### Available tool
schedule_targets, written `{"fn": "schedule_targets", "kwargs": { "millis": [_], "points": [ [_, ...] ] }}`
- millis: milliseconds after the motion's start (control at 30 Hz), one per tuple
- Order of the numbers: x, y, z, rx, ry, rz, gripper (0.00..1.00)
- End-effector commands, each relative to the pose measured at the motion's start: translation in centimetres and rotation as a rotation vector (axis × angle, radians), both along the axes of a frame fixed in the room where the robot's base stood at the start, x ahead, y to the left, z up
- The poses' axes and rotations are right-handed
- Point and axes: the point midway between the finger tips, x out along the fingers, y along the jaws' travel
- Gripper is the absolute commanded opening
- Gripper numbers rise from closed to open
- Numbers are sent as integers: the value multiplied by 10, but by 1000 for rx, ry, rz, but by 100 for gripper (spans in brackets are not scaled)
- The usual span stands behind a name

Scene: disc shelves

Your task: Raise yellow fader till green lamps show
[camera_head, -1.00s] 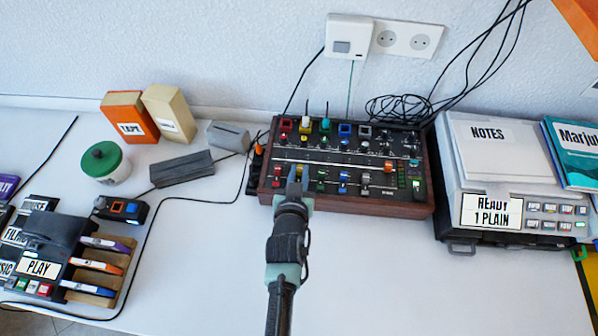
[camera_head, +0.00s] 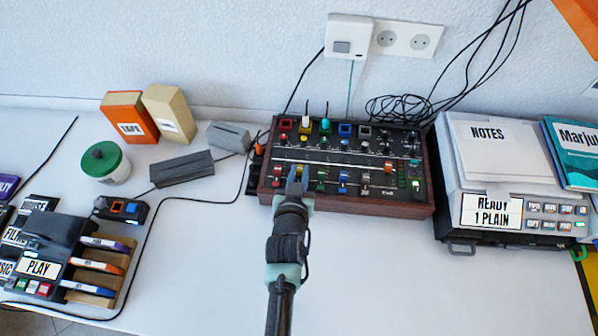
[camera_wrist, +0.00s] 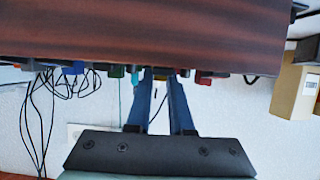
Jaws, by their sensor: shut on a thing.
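The mixer (camera_head: 345,205) is a dark panel with wooden sides and coloured knobs and faders. My gripper (camera_head: 296,178) reaches over its front edge, at the left part of the fader row. In the wrist view my gripper (camera_wrist: 161,100) has its two blue fingers on either side of a small yellow cap, the yellow fader (camera_wrist: 160,91), and is shut on it. In the head view the fingers mostly hide that fader. Red, green, blue and grey faders stand beside it. A small lamp strip (camera_head: 416,170) is at the panel's right; its lit colour is too small to tell.
A device with a NOTES pad (camera_head: 490,133) stands right of the mixer. Black cables (camera_head: 395,107) lie behind. A grey block (camera_head: 182,168), a green-lidded jar (camera_head: 105,163) and a PLAY unit (camera_head: 40,265) are to the left. The table in front is clear.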

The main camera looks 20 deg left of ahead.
Motion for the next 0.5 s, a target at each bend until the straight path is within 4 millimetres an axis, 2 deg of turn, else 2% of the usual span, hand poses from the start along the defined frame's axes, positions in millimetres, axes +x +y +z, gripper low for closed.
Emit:
{"fn": "schedule_targets", "kwargs": {
  "millis": [167,400,500],
  "points": [
    [1,0,-1,0,0,0,0],
    [23,7,-2,1,-2,0,0],
    [26,8,-1,0,1,0,0]
  ]
}}
